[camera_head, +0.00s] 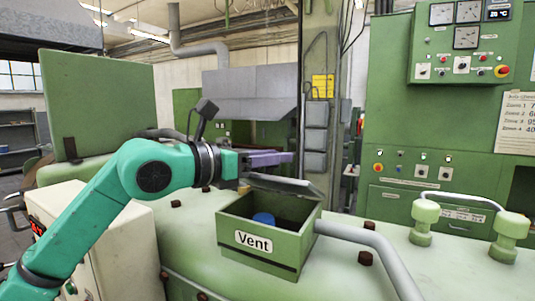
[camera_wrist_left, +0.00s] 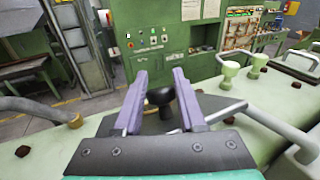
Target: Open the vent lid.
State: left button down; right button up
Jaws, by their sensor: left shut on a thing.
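The green vent box (camera_head: 258,243) with its "Vent" label stands on the green machine top in the head view. Its grey lid (camera_head: 288,186) is raised and tilted above the back of the box, and the opening shows a blue round thing (camera_head: 264,218) inside. My left gripper (camera_head: 275,158) is just above the lid, its purple fingers pointing right. In the left wrist view my left gripper (camera_wrist_left: 161,78) is shut on a dark knob (camera_wrist_left: 162,97) that stands between the fingers, over the lid's grey plate. The grip contact is partly hidden in the head view.
A grey pipe (camera_head: 365,238) curves from the box's right side. Two pale green knobbed posts joined by a rod (camera_head: 424,215) stand farther right. Several rusty bolts dot the machine top. A green control cabinet (camera_head: 425,125) stands behind at the right.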

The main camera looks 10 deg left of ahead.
pick_arm(q)
jog(key=shift+w+r, duration=0.1)
jog(key=shift+w, duration=0.15)
jog(key=shift+f, duration=0.2)
jog(key=shift+c, duration=2.4)
grip_release()
jog(key=shift+d, duration=0.1)
jog(key=shift+o, duration=0.2)
jog(key=shift+w+f, duration=0.1)
jog(key=shift+w, duration=0.3)
jog(key=b+v, duration=0.6)
jog(key=v, duration=0.8)
jog(key=shift+s+r, duration=0.15)
jog(key=shift+r, duration=0.2)
